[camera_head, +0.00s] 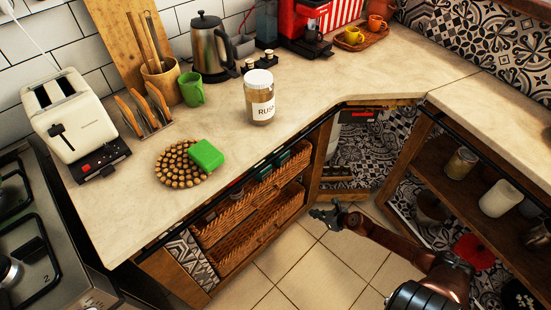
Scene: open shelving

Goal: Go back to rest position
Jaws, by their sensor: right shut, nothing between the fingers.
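My right gripper (326,213) is at the lower middle right of the head view. It is shut and empty, above the tiled floor in front of the wicker drawers. My right arm (405,248) reaches in from the lower right corner, brown with dark joints. The gripper is apart from the counter and from the shelves. My left gripper and left arm are not in view.
The counter (330,85) holds a labelled jar (259,98), a green block (206,155) on a round wooden trivet (178,172), a toaster (75,120), a kettle (212,50) and a green mug (191,89). Open shelving (440,150) stands at right. Floor tiles (325,270) are clear.

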